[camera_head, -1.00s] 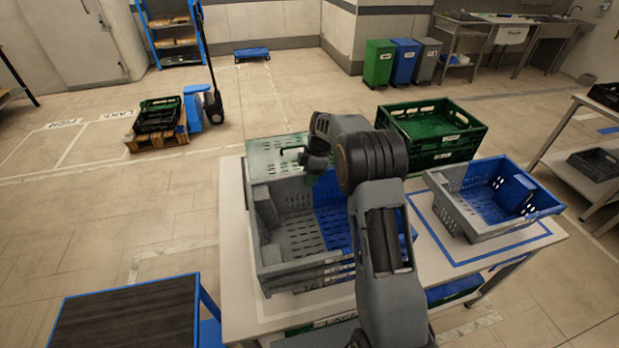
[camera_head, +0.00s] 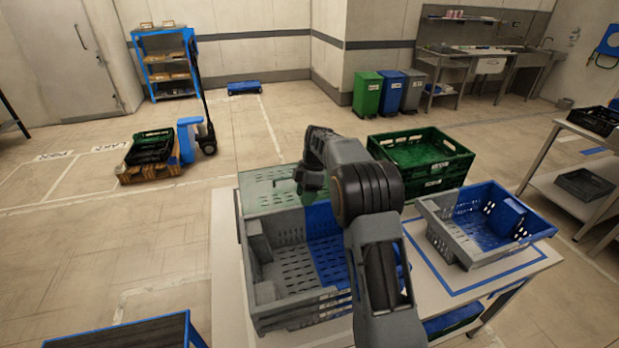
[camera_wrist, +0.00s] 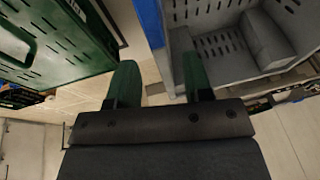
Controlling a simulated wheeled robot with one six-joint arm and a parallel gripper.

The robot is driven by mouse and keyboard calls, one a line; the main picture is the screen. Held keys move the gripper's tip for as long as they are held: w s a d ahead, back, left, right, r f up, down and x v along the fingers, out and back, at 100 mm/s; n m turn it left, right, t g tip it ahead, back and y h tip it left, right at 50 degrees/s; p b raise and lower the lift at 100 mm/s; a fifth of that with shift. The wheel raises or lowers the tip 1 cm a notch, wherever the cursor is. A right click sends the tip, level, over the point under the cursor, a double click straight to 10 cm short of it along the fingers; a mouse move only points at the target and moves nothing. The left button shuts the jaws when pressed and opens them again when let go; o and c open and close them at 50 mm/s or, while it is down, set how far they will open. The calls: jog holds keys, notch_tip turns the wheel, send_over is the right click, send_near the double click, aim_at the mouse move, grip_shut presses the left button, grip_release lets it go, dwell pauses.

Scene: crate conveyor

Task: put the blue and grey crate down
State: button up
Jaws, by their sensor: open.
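A blue and grey crate (camera_head: 290,308), grey on the left and blue on the right, stands at the left of the white table, at the top of what looks like a stack. A second blue and grey crate (camera_head: 440,228) sits upright inside a blue taped outline on the right of the table. My gripper (camera_wrist: 160,85) is open and empty, with green fingers. In the wrist view a grey crate wall (camera_wrist: 179,62) lies close to the right finger. I cannot tell whether they touch.
A green crate (camera_head: 448,172) stands behind the table. A dark-topped blue table (camera_head: 120,334) is at the front left, shelving with dark crates (camera_head: 585,184) at the right.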

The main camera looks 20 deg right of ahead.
jog(key=v, duration=0.7)
jog(key=s+a+r+m+t+h, duration=0.1)
jog(key=s+r+m, duration=0.3)
jog(key=s, duration=0.2)
jog(key=s+a+r+m+t+h, duration=0.1)
jog(key=s+r+m+t, duration=0.2)
jog(key=s, duration=0.4)
jog(key=s+f+m+t, duration=0.1)
jog(key=s+f+m, duration=0.2)
jog(key=s+m, duration=0.2)
jog(key=s+a+f+m+t+h, duration=0.1)
jog(key=s+f+m, duration=0.2)
jog(key=s, duration=0.8)
jog(key=shift+s+m, duration=0.25)
jog(key=shift+m, duration=1.15)
jog(key=shift+a, duration=0.15)
